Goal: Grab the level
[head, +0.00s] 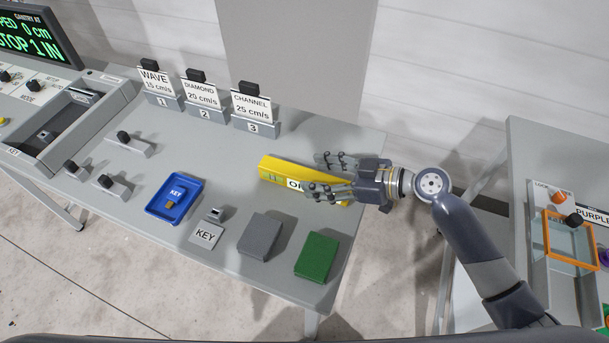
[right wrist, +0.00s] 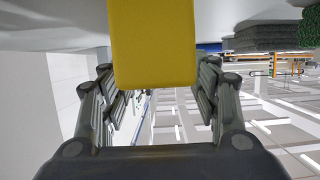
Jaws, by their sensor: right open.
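The level is a yellow bar (head: 277,168) with a white label, lying on the grey table near its right end. My right gripper (head: 315,174) is at the bar's right part, fingers pointing left, one on the far side and one on the near side. The gripper is open. In the right wrist view the yellow end of the level (right wrist: 153,45) fills the upper middle, between the two spread fingers. Part of the bar and its label is hidden by the fingers in the head view. My left gripper is not in view.
Numbered card holders (head: 206,112) stand behind. A second table with an orange frame (head: 570,262) is at right.

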